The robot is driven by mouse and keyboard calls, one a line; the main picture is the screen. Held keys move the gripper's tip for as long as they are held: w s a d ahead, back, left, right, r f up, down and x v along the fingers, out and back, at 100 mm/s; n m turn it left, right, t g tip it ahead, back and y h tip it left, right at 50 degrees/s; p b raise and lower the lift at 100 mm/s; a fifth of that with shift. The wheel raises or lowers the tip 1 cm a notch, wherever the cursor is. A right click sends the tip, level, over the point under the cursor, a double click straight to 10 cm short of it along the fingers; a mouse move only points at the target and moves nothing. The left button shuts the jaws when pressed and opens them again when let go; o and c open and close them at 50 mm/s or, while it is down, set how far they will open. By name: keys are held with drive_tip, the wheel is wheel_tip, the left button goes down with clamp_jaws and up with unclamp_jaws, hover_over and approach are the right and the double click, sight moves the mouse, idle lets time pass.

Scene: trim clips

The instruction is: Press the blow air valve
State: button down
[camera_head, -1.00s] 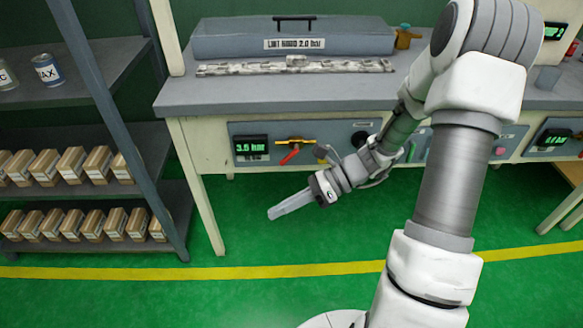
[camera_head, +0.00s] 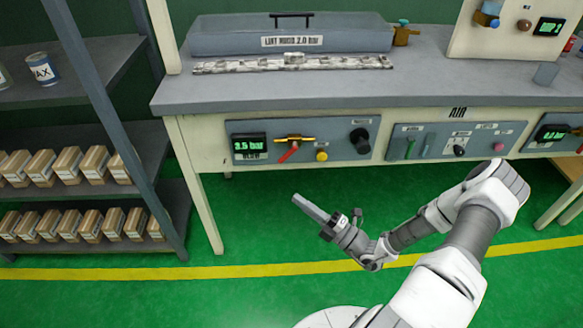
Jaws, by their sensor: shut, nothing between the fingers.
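The left control panel (camera_head: 217,140) on the bench front has a green display (camera_head: 249,146) reading about 3.5 bar, with a blurred label under it that looks like BLOW. Beside it are a brass valve (camera_head: 294,138) with a red lever (camera_head: 288,152) slanting down left, a yellow round button (camera_head: 321,156) and a black knob (camera_head: 360,135). I cannot tell from the small labels which part is the blow air valve. My gripper (camera_head: 300,202) is shut and empty, below and in front of this panel, pointing up left, apart from everything.
A second panel (camera_head: 420,143) with green and pink controls sits to the right, under the AIR label. A grey lidded box (camera_head: 230,40) and a pale strip (camera_head: 225,67) lie on the bench (camera_head: 420,85). A shelf (camera_head: 95,48) with several cartons stands left. Floor below is free.

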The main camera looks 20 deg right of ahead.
drive_tip(key=d+f+m+t+h, duration=0.4)
drive_tip(key=m+h, duration=0.4)
drive_tip(key=m, duration=0.3)
drive_tip(key=shift+w+f+t, duration=0.3)
drive_tip(key=shift+f+t, duration=0.25)
drive_tip(key=shift+t, duration=0.15)
drive_tip(key=shift+w+d+r, duration=0.1)
